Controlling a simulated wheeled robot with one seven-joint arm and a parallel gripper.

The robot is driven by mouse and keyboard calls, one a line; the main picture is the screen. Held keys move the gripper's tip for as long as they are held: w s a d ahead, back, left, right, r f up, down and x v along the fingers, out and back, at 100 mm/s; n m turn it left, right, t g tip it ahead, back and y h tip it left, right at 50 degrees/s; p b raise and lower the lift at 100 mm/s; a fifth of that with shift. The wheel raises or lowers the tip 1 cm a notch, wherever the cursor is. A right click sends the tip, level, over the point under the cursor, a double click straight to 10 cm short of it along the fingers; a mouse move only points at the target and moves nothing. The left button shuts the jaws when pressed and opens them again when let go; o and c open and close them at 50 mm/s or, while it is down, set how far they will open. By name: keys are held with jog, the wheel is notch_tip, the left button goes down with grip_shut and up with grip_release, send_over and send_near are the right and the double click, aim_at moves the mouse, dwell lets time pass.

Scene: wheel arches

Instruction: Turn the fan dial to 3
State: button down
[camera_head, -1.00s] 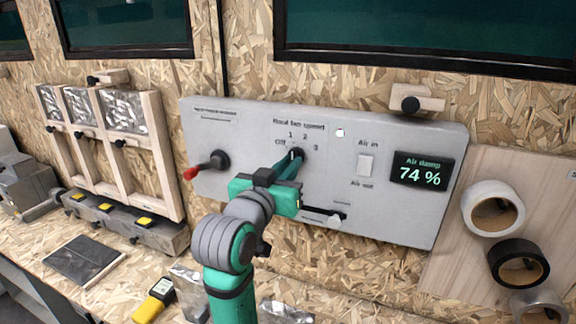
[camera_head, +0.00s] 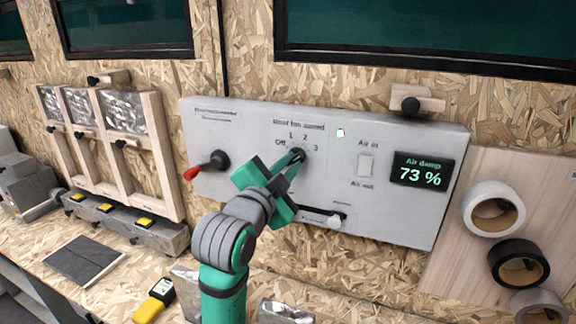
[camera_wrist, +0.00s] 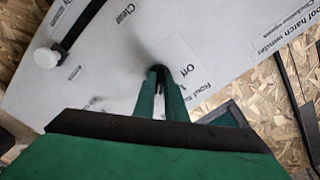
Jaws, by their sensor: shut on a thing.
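The fan dial (camera_head: 299,153) is a small dark knob on the grey wall panel (camera_head: 400,216), under the label for roof fan speed with marks Off, 1, 2 and 3. My gripper (camera_head: 294,160) is shut on the dial, with its green fingers reaching up to it from below. In the wrist view the fingertips (camera_wrist: 161,76) close around the dark knob (camera_wrist: 160,70), which they mostly hide. The printed Off shows just beside it. Which mark the dial points at cannot be told.
A red-tipped crank handle (camera_head: 205,165) sits left of the dial. To the right are an air switch (camera_head: 365,167) and a display (camera_head: 421,171) reading 73 %. A slider knob (camera_head: 335,220) is below. Tape rolls (camera_head: 494,208) hang at far right.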

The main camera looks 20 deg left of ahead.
jog(key=shift+m, duration=1.1)
jog(key=c, duration=1.8)
grip_release()
jog(key=s, duration=1.1)
jog(key=shift+w+a, duration=0.1)
jog(key=shift+a, duration=0.05)
jog(key=shift+w, duration=0.1)
